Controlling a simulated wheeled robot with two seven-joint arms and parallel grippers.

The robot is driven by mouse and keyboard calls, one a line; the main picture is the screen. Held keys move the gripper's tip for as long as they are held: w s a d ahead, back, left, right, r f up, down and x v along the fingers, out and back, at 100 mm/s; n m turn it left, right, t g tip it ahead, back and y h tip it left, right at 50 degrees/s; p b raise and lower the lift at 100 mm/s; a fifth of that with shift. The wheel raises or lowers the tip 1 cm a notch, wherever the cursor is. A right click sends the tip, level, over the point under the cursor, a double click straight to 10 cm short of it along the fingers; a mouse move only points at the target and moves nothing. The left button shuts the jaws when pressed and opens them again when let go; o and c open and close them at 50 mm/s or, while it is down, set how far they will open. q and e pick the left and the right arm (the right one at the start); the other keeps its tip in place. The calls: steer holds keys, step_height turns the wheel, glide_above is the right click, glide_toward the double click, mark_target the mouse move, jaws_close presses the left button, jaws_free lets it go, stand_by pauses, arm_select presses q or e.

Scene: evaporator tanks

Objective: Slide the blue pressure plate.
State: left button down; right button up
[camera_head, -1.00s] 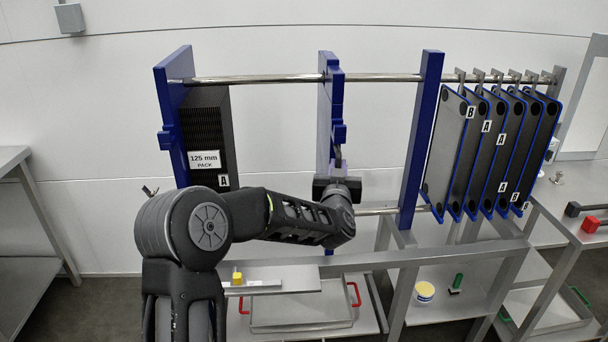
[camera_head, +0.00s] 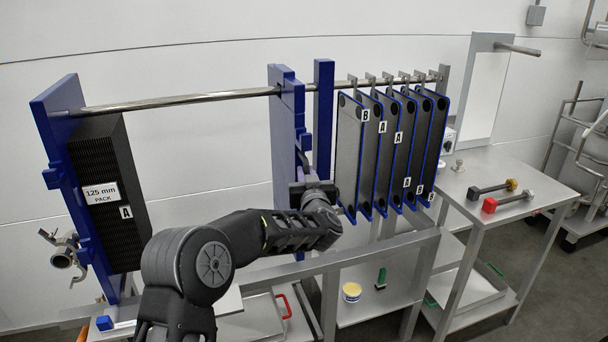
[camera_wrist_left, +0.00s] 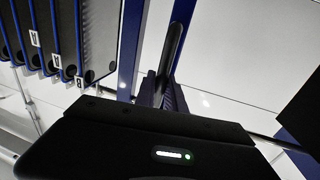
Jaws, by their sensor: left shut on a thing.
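The blue pressure plate (camera_head: 284,135) hangs upright on the upper steel rail, close to the blue upright post (camera_head: 322,130) on its right. My left gripper (camera_head: 308,182) is at the front face of the plate and shut on its handle, which is mostly hidden by the gripper. In the left wrist view a dark bar (camera_wrist_left: 174,50), which looks like the handle, rises beyond my gripper's black body. My right gripper is not in view.
A black 125 mm plate pack (camera_head: 105,190) stands against the blue end plate (camera_head: 62,150) at left. Several blue-edged plates (camera_head: 350,150) hang right of the post. A side table (camera_head: 500,175) holds two tools. The rail between pack and pressure plate is clear.

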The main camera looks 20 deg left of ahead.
arm_select(q)
steer(key=shift+d+r, duration=0.2)
steer(key=shift+d, duration=0.05)
steer(key=c, duration=1.4)
jaws_free()
steer(key=shift+w+d+f, duration=0.1)
steer(key=shift+w, duration=0.1)
steer(key=shift+s, duration=0.1)
steer(key=b+v, duration=0.2)
steer(key=v, duration=0.5)
steer(key=shift+s, duration=0.3)
steer(key=shift+d, duration=0.1)
